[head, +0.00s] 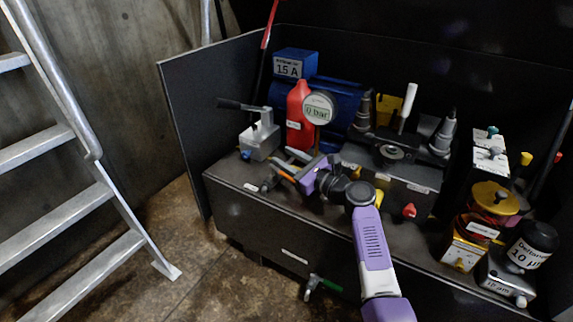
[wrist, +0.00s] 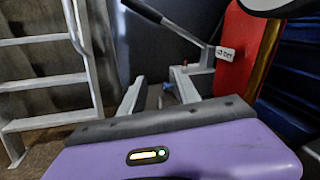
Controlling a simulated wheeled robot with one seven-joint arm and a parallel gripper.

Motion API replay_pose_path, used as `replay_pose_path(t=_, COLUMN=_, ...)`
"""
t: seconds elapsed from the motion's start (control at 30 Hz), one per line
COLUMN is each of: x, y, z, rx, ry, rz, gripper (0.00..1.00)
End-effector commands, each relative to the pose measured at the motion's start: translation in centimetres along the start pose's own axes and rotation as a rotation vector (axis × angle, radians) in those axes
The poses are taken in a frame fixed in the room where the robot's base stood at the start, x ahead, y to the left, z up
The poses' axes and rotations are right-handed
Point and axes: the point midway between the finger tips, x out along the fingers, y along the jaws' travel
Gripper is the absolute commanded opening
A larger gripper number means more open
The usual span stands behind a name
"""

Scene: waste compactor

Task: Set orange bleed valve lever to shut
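My gripper (head: 282,164) is over the left part of the bench top in the head view, pointing to the left. In the wrist view its two pale fingers (wrist: 160,90) stand apart, with a gap between them and nothing clearly held. An orange bar, which looks like the bleed valve lever (head: 308,169), shows beside my gripper in the head view. My purple wrist and gripper hide part of it, so I cannot tell its exact angle or whether a finger touches it. I make out no orange lever in the wrist view.
A grey hand pump (head: 262,138), a red bottle (head: 298,112) and a 0 bar gauge (head: 319,108) stand close behind my gripper. A green-handled valve (head: 322,284) sticks out low on the bench front. A ladder (head: 75,150) stands at the left.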

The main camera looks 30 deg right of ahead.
Motion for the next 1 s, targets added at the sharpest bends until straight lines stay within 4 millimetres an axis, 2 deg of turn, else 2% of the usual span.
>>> replay_pose_path(t=0.03, x=0.0, y=-0.3, z=1.9, rx=-0.004, ry=-0.001, rz=0.000, gripper=0.39)
replay_pose_path(t=0.1, x=0.0, y=-0.6, z=3.4, rx=-0.002, ry=-0.001, rz=0.001, gripper=0.39)
replay_pose_path(t=0.3, x=0.0, y=-1.5, z=7.8, rx=-0.003, ry=-0.002, rz=0.001, gripper=0.39)
replay_pose_path(t=0.5, x=0.1, y=-2.2, z=11.2, rx=-0.002, ry=0.000, rz=0.001, gripper=0.39)
replay_pose_path(t=0.7, x=0.1, y=-2.5, z=13.0, rx=-0.001, ry=0.000, rz=0.001, gripper=0.39)
replay_pose_path(t=1.0, x=0.1, y=-2.6, z=13.2, rx=-0.001, ry=0.000, rz=0.001, gripper=0.39)
